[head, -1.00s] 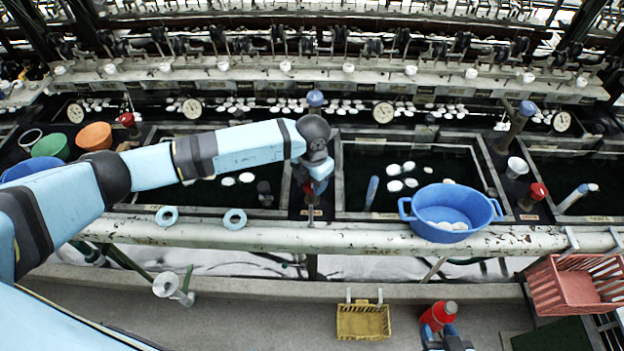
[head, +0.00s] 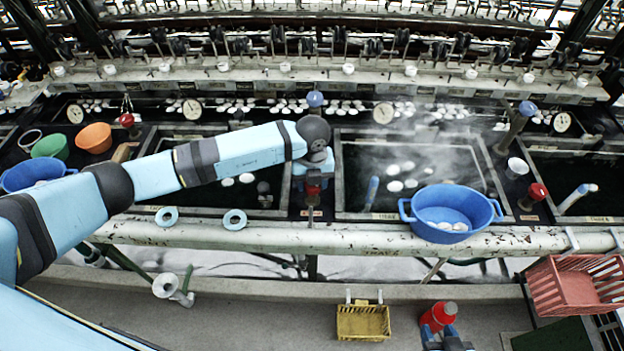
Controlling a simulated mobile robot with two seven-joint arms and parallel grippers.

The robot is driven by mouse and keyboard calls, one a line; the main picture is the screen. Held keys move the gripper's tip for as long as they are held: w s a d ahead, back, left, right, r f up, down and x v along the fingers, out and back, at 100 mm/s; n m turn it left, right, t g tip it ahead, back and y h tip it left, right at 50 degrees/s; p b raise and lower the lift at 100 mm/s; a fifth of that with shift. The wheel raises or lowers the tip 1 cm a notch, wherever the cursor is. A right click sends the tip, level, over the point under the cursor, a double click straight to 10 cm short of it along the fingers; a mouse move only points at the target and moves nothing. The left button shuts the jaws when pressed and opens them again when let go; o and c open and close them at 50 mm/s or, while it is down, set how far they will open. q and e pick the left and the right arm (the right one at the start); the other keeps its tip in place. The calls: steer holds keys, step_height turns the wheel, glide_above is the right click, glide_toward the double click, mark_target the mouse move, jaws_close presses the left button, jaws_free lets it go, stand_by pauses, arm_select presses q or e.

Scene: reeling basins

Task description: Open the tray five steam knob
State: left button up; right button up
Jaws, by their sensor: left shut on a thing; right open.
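My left arm reaches in from the left to the post between two dark basins. My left gripper (head: 312,178) points down and is shut on a red steam knob (head: 313,189) there, which it partly hides. White steam hangs over the basin (head: 340,180) just right of this knob, with several pale cocoons in its water. Other red knobs show at the right (head: 538,191) and at the far left (head: 127,119). My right gripper (head: 447,335) is at the bottom edge, open, beside a red bottle-like object (head: 438,315); its fingers are only partly in view.
A blue tub (head: 450,205) with cocoons stands on the front ledge right of my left gripper. Two pale blue rings (head: 235,219) lie on the ledge at left. A yellow basket (head: 363,322) and a red crate (head: 577,284) are below. Coloured bowls (head: 94,136) stand at far left.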

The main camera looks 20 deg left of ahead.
arm_select(q)
steer(key=n+p, duration=0.1)
steer(key=n, duration=0.5)
steer(key=shift+n, duration=0.3)
steer(key=shift+w, duration=0.1)
stand_by(0.3)
steer(key=o, duration=0.9)
steer(key=shift+r, duration=0.15)
step_height(320, 180, up, 14)
steer(key=shift+f+b, duration=0.2)
steer(key=shift+b, duration=0.6)
